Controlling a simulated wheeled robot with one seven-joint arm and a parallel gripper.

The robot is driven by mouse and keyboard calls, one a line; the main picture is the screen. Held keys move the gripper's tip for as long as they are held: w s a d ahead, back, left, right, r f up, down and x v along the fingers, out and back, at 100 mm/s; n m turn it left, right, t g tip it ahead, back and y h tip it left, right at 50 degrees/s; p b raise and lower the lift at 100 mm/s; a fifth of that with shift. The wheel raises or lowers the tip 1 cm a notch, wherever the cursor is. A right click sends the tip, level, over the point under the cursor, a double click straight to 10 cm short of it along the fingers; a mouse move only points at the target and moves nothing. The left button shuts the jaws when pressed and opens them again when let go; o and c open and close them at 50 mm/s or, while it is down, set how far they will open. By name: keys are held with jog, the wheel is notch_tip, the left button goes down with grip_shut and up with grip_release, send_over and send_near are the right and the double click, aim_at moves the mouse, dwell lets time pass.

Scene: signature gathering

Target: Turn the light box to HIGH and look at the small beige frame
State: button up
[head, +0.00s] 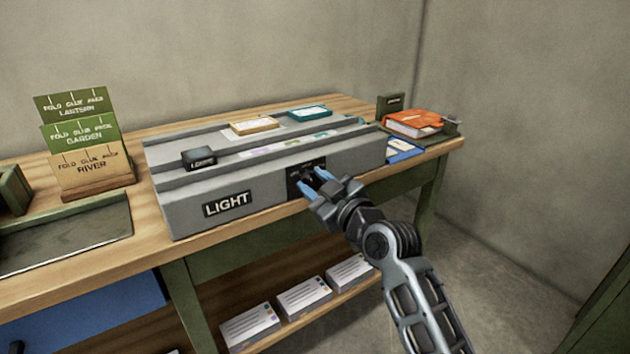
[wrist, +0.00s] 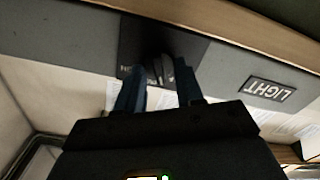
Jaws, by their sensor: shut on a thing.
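The light box (head: 182,214) is a long grey box on the wooden bench, with a black LIGHT label (head: 228,204) on its front. A black switch panel (head: 293,180) with a small dark knob (head: 307,174) is on the front, right of the label. My gripper (head: 314,182) is at this panel, its blue fingers shut on the knob. The wrist view shows the fingers (wrist: 160,92) at the dark panel (wrist: 138,42); the knob's setting is too dark to read. The small beige frame (head: 254,126) lies on top of the box, left of a teal frame (head: 309,113).
A small dark block (head: 199,159) sits on the box's left top. Green and tan cards (head: 95,168) stand at left. An orange book (head: 414,122) and a blue item (head: 403,151) lie at right. Paper stacks (head: 304,297) fill the lower shelf. Floor at right is clear.

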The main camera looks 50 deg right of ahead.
jog(key=m+p, duration=0.1)
jog(key=m, duration=0.3)
jog(key=shift+d+r+m+p, duration=0.1)
jog(key=shift+m+p, duration=0.3)
jog(key=m+p, duration=0.1)
jog(key=m, duration=0.2)
jog(key=shift+s+d+m+p, duration=0.1)
jog(key=shift+m+p, duration=0.2)
jog(key=m+p, duration=0.1)
jog(key=m, duration=0.2)
jog(key=shift+d, duration=0.1)
jog(key=shift+f+m+p, duration=0.2)
jog(key=shift+m+p, duration=0.7)
jog(key=shift+m, duration=1)
jog(key=o, duration=1)
jog(key=v, duration=0.8)
jog(key=shift+b, duration=0.4)
